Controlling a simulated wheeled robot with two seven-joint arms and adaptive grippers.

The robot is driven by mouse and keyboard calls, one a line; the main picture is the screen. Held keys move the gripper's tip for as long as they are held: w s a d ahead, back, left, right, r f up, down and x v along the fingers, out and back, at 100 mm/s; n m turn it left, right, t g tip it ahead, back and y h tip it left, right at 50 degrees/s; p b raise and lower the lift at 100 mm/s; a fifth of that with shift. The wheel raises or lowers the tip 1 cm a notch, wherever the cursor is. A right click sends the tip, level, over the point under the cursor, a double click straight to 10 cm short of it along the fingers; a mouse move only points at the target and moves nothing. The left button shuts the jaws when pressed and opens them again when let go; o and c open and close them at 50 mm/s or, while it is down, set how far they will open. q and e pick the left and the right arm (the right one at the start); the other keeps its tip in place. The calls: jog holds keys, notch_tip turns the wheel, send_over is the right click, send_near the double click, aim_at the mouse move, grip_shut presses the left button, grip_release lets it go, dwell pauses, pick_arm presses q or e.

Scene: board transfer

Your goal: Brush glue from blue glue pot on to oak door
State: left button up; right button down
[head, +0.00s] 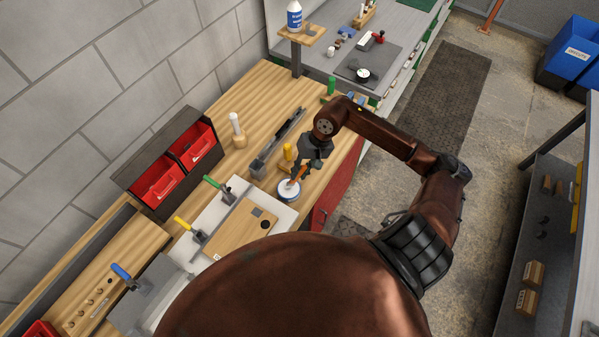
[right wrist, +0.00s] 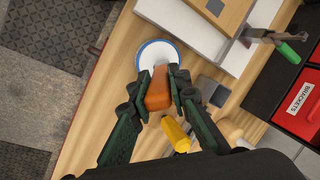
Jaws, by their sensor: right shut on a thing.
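The blue glue pot (head: 289,191), a round white pot with a blue rim, stands on the bench by the front edge; it also shows in the right wrist view (right wrist: 150,48). My right gripper (head: 301,172) is shut on the brush (right wrist: 159,90), gripping its orange-brown handle directly above the pot. The bristles are hidden, so I cannot tell whether they touch the glue. The oak door (head: 242,229) is a flat wooden panel with dark square and round spots, lying on a pale board left of the pot. My left gripper is not in view.
Toggle clamps with green (head: 212,181) and yellow (head: 183,223) handles stand along the door's far side. A yellow-handled tool (head: 288,151) is close behind my gripper. Red bins (head: 193,147) sit at the back left. A white-topped bottle (head: 236,124) stands behind.

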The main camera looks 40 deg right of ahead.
jog(key=shift+r+p, duration=0.45)
jog(key=shift+r, duration=3)
